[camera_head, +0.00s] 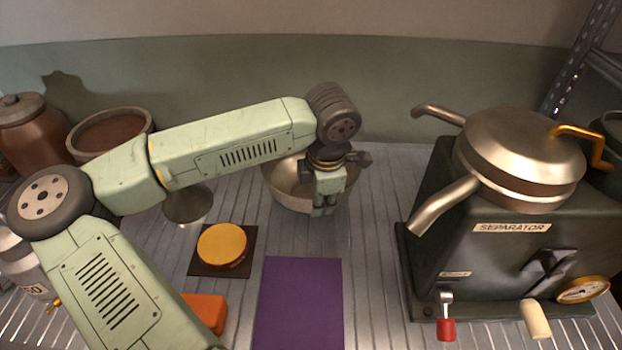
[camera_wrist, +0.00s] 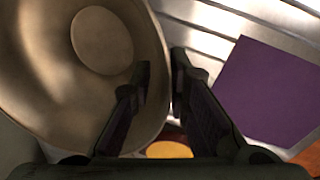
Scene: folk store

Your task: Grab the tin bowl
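The tin bowl (camera_head: 283,190), a wide dull-metal bowl, stands on the ribbed metal surface near the back middle. My gripper (camera_head: 325,212) points down at its front right side and hides part of it. In the wrist view the bowl (camera_wrist: 60,65) fills the left side, its inside and round bottom showing. My gripper (camera_wrist: 162,70) has its fingers apart, with a gap between the tips. The bowl's rim runs through this gap, one finger over the inside and the other over the outside. I see no clear contact with the wall.
A separator machine (camera_head: 510,250) with spouts and handles stands at the right. A purple sheet (camera_head: 300,305), a yellow round item (camera_head: 222,246) on a dark square and an orange block (camera_head: 205,312) lie in front. Brown pots (camera_head: 110,133) stand at the back left.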

